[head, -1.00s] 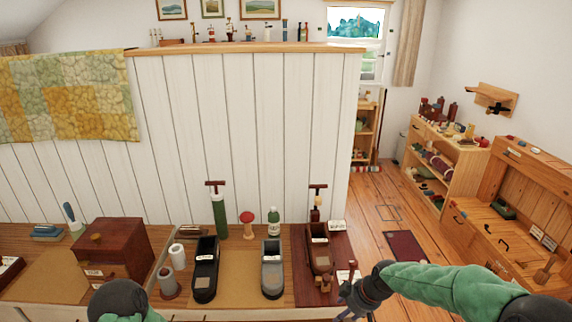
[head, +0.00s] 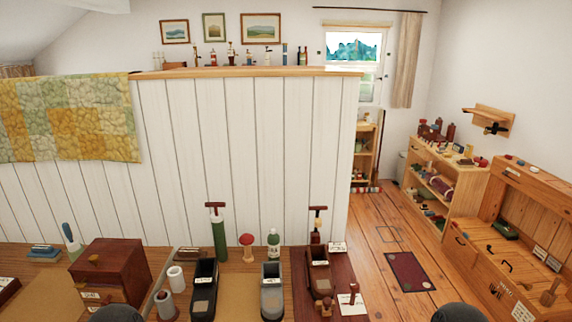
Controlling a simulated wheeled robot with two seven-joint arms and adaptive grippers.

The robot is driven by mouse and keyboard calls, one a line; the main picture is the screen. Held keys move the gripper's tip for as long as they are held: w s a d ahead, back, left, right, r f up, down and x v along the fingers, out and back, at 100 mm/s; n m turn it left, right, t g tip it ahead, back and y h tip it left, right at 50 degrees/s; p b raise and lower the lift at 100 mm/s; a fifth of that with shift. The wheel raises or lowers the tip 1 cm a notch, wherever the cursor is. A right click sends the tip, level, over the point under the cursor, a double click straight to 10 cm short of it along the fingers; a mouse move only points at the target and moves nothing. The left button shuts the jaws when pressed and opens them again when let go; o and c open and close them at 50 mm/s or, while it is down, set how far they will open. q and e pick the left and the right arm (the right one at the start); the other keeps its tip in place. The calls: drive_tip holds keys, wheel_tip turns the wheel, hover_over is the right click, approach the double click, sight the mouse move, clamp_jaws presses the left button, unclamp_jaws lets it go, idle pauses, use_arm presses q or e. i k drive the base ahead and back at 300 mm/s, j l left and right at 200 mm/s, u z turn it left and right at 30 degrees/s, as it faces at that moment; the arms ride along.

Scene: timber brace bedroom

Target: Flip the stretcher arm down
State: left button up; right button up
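No part is clearly marked as the stretcher arm, and I cannot tell which piece it is. A small wooden wall bracket (head: 490,116) with a dark fitting is on the right wall. On the counter stand a black long-bodied device (head: 203,290), a grey one (head: 272,292) and a dark brown one (head: 318,268) with wooden knobs at its front. A green cylinder with a dark red T-handle (head: 219,236) stands behind them. Neither of my grippers is in view. Only dark rounded parts of my arms show at the bottom edge.
A white plank partition (head: 250,160) with a wooden top rail stands behind the counter. A brown box (head: 112,272) sits on the counter at left. A low shelf (head: 440,185) and a wooden bench (head: 530,235) line the right wall. Wooden floor (head: 385,215) with a dark red mat (head: 409,272) is open between.

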sight(317, 220)
drive_tip(key=i+l, duration=0.1)
drive_tip(key=l, duration=0.25)
drive_tip(key=i+l+u, duration=0.15)
drive_tip(key=l, duration=0.15)
drive_tip(key=i+l, duration=0.1)
drive_tip(key=l, duration=0.25)
drive_tip(key=l+u, duration=0.3)
drive_tip(key=l, duration=0.3)
drive_tip(key=l+u, duration=0.25)
drive_tip(key=l, duration=0.4)
drive_tip(key=l+u, duration=0.3)
drive_tip(key=l, duration=0.3)
drive_tip(key=k+l+u, duration=0.1)
drive_tip(key=l+u, duration=0.2)
drive_tip(key=l, duration=0.3)
drive_tip(key=i+l+u, duration=0.2)
drive_tip(key=l+u, duration=0.15)
drive_tip(key=l, duration=0.6)
drive_tip(key=l+u, duration=0.4)
drive_tip(key=l, duration=0.6)
